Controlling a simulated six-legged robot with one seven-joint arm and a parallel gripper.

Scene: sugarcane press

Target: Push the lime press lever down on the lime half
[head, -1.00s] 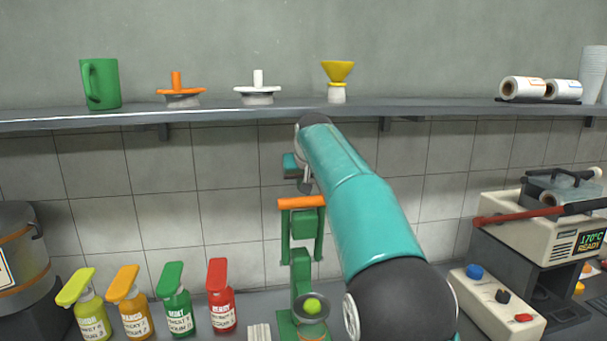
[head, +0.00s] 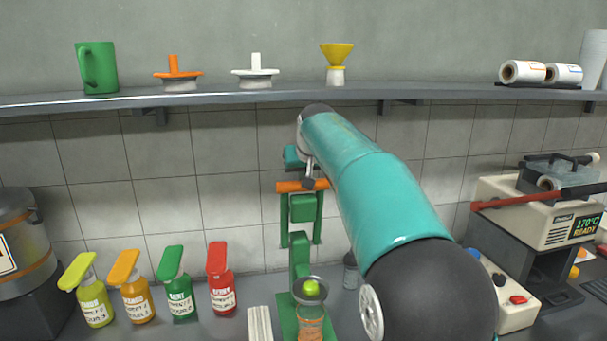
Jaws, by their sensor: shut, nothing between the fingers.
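The green lime press (head: 300,252) stands on the counter at lower centre. Its lever is raised, with an orange crossbar handle (head: 288,187) at the top. The green lime half (head: 311,288) sits in the grey cup (head: 321,299) low on the press, above a jar. My gripper (head: 308,184) is shut and empty, fingertips down at the orange handle. It overlaps the handle's right part in the picture; I cannot tell if they touch. My teal arm hides what is behind and right of the handle.
Several syrup bottles (head: 178,290) with coloured pump tops stand left of the press. A white ribbed block (head: 260,323) lies close to its left. A sealing machine (head: 540,215) and a button box (head: 510,298) are at right. A shelf (head: 220,98) runs above.

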